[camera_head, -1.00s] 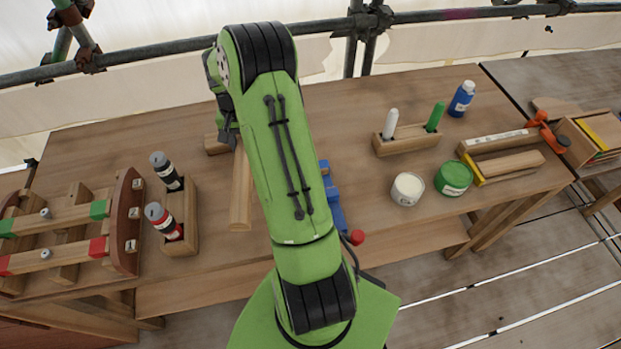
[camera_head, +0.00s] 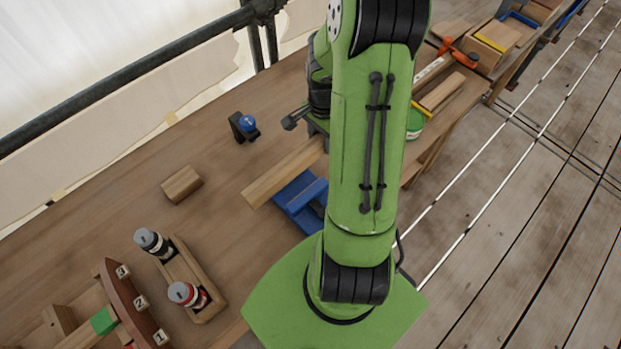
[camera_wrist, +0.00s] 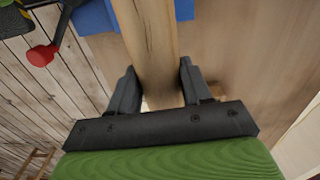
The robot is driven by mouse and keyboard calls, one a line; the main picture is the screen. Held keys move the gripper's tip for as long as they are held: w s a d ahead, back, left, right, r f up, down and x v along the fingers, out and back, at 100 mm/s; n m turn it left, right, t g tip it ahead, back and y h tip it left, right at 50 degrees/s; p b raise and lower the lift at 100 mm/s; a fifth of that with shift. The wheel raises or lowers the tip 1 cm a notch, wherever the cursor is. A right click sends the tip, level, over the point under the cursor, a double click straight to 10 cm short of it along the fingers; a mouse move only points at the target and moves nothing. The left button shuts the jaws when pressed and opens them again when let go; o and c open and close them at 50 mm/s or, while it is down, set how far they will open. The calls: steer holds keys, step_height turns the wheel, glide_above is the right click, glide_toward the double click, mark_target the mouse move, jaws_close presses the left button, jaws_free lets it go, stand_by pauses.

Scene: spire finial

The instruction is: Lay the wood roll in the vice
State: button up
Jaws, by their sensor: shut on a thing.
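The wood roll (camera_head: 284,173) is a long pale bar, seen left of my arm in the head view. My gripper (camera_wrist: 158,70) is shut on it in the wrist view, one dark finger on each side. The blue vice (camera_head: 298,205) is on the bench, partly hidden by my arm and the roll. In the wrist view the roll (camera_wrist: 151,35) passes across the blue vice (camera_wrist: 94,17), with a red knob (camera_wrist: 41,55) to its left. I cannot tell whether the roll touches the vice. Most of my gripper is hidden in the head view.
A wooden block (camera_head: 182,184) and a black holder with a blue top (camera_head: 244,126) sit on the bench (camera_head: 120,215). A rack with two bottles (camera_head: 190,275) and a curved wooden piece (camera_head: 130,305) stand at lower left. A green tin (camera_head: 415,122) is right of my arm.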

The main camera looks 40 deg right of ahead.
step_height(320, 180, down, 10)
steer(key=shift+s+d+b, duration=0.1)
steer(key=shift+s+b, duration=0.05)
steer(key=shift+b, duration=0.55)
steer(key=shift+f, duration=0.2)
steer(key=o, duration=1.2)
steer(key=shift+o, duration=0.2)
